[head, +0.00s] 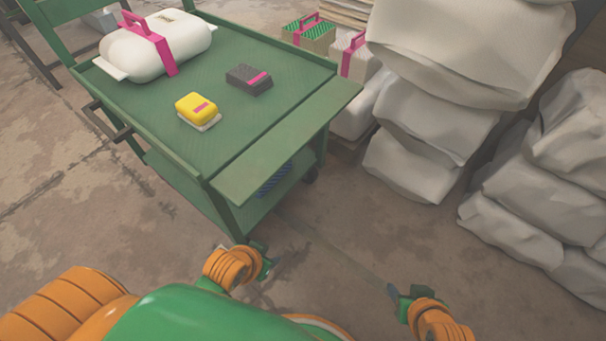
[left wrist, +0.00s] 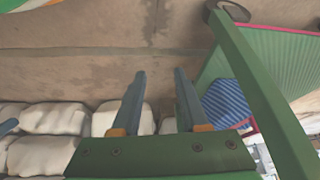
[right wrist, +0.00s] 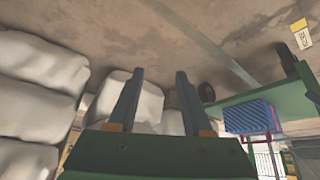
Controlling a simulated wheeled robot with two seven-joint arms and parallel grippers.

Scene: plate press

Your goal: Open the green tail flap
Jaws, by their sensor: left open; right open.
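The green tail flap (head: 290,143) is a long flat panel along the near right end of the green cart (head: 205,160). It sticks out past the cart's legs, close to level with the top, with a dark seam between them. My left gripper (head: 262,264) is low in front of the cart's near corner leg, apart from the flap. It is open and empty, as the left wrist view (left wrist: 160,78) shows. My right gripper (head: 400,292) is further right over bare floor, away from the flap. The right wrist view (right wrist: 160,74) shows it open and empty.
On the cart top are a white case with a pink strap (head: 158,46), a yellow block (head: 197,107) and a dark block (head: 249,79). A blue striped item (head: 274,181) lies on the lower shelf. White sacks (head: 430,140) are stacked at right. Floor between is clear.

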